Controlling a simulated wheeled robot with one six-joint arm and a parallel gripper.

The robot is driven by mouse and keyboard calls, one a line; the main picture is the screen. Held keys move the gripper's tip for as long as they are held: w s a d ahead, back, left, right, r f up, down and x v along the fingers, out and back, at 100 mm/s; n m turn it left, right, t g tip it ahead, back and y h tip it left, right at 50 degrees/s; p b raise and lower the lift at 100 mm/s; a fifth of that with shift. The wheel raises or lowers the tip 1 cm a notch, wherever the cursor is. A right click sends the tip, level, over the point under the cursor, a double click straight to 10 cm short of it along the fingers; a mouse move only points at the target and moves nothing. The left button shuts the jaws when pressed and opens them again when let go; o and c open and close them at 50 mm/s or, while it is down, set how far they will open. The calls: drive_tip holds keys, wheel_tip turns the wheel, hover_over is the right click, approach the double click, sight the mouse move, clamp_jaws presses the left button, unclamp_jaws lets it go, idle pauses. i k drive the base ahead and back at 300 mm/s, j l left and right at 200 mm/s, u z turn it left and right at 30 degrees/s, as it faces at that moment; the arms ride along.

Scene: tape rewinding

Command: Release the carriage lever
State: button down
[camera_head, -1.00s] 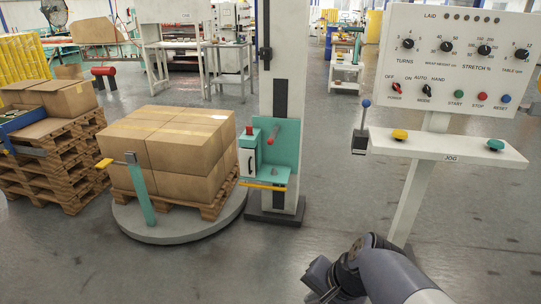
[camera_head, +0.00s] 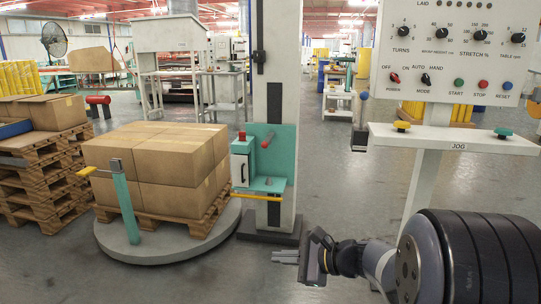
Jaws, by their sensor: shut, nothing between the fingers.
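The teal carriage (camera_head: 283,160) sits on the pale upright mast (camera_head: 274,80), with a white box (camera_head: 243,165) on its left. A red-ended lever (camera_head: 267,140) sticks out of its upper part, and a yellow bar (camera_head: 256,197) runs along its lower edge. I cannot tell for sure which of these is the carriage lever. My gripper (camera_head: 279,257) is in front of the mast's foot, low in the picture, pointing left. Its fingers are shut and empty. It is below the carriage in the picture and apart from it.
A turntable (camera_head: 163,252) carries boxes (camera_head: 150,160) on a pallet, with a teal post (camera_head: 125,207) at its front left. A control panel (camera_head: 455,65) and its jog shelf (camera_head: 450,137) stand at the right, with a blue-ended lever (camera_head: 363,98).

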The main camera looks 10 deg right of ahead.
sight(268, 141)
drive_tip(key=i+l, duration=0.15)
drive_tip(key=i, duration=0.3)
drive_tip(key=i+l, duration=0.2)
drive_tip(key=i, duration=0.3)
drive_tip(key=i+l, duration=0.15)
drive_tip(key=i, duration=0.3)
drive_tip(key=i+l, duration=0.2)
drive_tip(key=i, duration=0.25)
drive_tip(key=i+l, duration=0.15)
drive_tip(key=i, duration=0.3)
